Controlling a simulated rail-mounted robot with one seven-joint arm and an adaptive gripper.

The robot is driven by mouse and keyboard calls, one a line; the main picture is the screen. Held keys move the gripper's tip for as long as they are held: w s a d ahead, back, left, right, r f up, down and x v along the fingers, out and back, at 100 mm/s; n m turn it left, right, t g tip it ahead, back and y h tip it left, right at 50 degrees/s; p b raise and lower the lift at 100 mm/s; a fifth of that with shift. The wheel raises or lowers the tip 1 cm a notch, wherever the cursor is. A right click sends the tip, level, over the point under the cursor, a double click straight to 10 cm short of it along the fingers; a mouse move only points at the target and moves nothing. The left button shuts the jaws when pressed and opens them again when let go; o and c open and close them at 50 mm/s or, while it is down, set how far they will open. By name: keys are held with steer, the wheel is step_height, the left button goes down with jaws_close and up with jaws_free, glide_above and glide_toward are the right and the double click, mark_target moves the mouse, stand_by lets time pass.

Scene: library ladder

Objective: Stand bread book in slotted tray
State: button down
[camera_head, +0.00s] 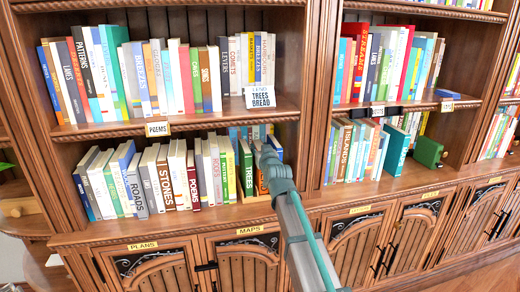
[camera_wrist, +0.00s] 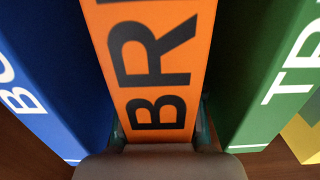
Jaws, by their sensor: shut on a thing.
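The bread book is orange with dark letters "BR" showing on its spine (camera_wrist: 155,70) in the wrist view. A small part of the orange book also shows in the head view (camera_head: 261,184), beside my arm. My gripper (camera_wrist: 160,130) is shut on the lower part of this spine, one finger at each side. A blue book (camera_wrist: 45,90) stands on the left and a green book (camera_wrist: 265,85) on the right in the wrist view. The green book reads "TREES" in the head view (camera_head: 246,172). What seems to be the tray's wooden edge (camera_head: 254,198) shows below; its slots are hidden.
A card (camera_head: 260,96) reading "TREES BREAD" hangs at the upper shelf edge. Packed books (camera_head: 160,178) fill the lower shelf to the left. A wooden upright (camera_head: 315,100) stands to the right. My arm covers part of the bay.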

steer(key=shift+r, duration=0.1)
steer(key=c, duration=0.7)
jaws_free()
steer(key=shift+o, duration=0.2)
steer(key=shift+s, duration=0.1)
steer(key=v, duration=1.1)
steer(key=shift+s+d, duration=0.2)
steer(key=shift+s, duration=0.2)
